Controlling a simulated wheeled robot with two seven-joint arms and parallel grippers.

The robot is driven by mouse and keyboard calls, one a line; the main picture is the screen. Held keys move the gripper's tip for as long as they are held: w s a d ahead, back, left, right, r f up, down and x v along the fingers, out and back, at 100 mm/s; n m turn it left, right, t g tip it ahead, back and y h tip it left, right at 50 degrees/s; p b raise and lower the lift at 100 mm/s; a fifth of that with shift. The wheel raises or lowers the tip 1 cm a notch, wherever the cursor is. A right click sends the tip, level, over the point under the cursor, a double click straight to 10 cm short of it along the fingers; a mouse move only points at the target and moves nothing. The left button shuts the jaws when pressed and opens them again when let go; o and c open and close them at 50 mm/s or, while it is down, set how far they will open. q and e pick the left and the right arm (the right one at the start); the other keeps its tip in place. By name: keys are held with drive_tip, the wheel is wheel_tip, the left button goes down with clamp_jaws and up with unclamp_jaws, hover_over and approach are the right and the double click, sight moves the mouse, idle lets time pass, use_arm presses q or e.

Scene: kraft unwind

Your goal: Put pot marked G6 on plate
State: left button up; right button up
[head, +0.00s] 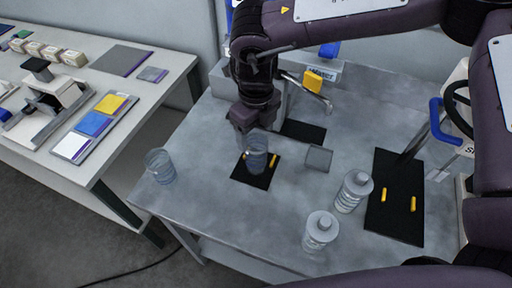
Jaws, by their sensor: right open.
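My right gripper (258,158) points down at the table with its yellow-tipped fingers open, one on each side of a clear, bluish pot (256,146). I cannot tell whether the fingers touch it. This pot stands upright on or just above a black square plate (243,177). Another clear, open pot (160,167) stands at the table's left edge. Two lidded clear pots, a rear one (353,192) and a front one (320,231), stand to the right. No G6 marking is legible on any pot. My left gripper is out of view.
A small grey square piece (318,158) is right of the gripper. A black mat (386,228) with two yellow bars lies at the right. A yellow block (314,81) is behind. A white bench (70,165) with samples stands left. The table's front middle is clear.

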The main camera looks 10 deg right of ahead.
drive_tip(key=shift+r+b, duration=0.35)
drive_tip(key=shift+r, duration=1.65)
